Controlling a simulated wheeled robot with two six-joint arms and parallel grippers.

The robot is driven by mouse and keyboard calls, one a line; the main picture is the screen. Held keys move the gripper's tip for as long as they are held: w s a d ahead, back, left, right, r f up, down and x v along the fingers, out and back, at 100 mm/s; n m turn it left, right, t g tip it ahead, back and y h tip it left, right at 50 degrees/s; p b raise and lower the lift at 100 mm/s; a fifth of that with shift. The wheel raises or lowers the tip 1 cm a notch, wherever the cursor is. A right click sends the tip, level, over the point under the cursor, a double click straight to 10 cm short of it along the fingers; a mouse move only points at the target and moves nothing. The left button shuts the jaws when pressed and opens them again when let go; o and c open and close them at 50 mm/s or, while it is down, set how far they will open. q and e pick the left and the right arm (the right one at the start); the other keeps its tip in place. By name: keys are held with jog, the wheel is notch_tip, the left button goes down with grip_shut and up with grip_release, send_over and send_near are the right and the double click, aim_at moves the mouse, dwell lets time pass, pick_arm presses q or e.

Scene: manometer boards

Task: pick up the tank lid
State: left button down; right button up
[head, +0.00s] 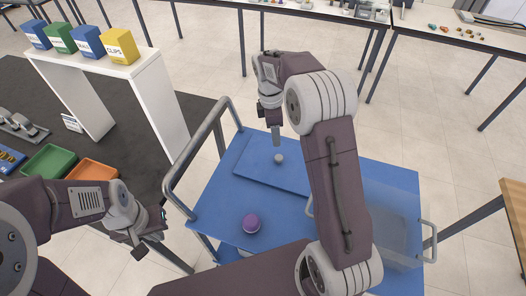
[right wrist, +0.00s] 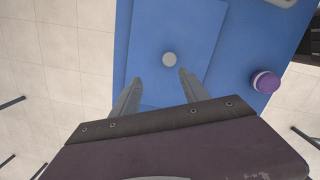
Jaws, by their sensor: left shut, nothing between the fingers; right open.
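The tank lid appears to be the flat blue plate (head: 258,165) with a round grey knob (head: 279,158), lying on the blue cart top (head: 215,205). In the right wrist view the plate (right wrist: 150,35) shows with its knob (right wrist: 169,59) just beyond the fingertips, roughly between their lines. My right gripper (head: 277,140) is open and empty above the plate, pointing down, close to the knob; it also shows in the right wrist view (right wrist: 158,80). My left gripper (head: 160,228) is shut and empty, left of the cart.
A purple-topped round object (head: 251,223) stands on the cart near the plate. A grey rail (head: 195,150) edges the cart's left side. A transparent panel or box (head: 395,215) is at the right. A white bench (head: 100,60) with several coloured boxes stands at the left.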

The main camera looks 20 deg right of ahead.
aim_at(279, 157)
jog(key=f, duration=0.1)
jog(key=s+f, duration=0.1)
jog(key=f, duration=0.1)
jog(key=s+f, duration=0.1)
jog(key=f, duration=0.1)
jog(key=shift+d+b, duration=0.1)
jog(key=shift+b, duration=0.25)
jog(key=f, duration=0.4)
jog(key=shift+s+d+f+b, duration=0.2)
jog(key=shift+d+f+b, duration=0.1)
jog(key=shift+f+b, duration=0.05)
jog(key=shift+w+f, duration=0.1)
jog(key=shift+f, duration=0.05)
jog(key=shift+c, duration=0.3)
pick_arm(q)
jog(key=shift+s+a+f, duration=0.3)
jog(key=shift+s+f, duration=0.45)
jog(key=shift+s, duration=0.1)
pick_arm(e)
grip_shut()
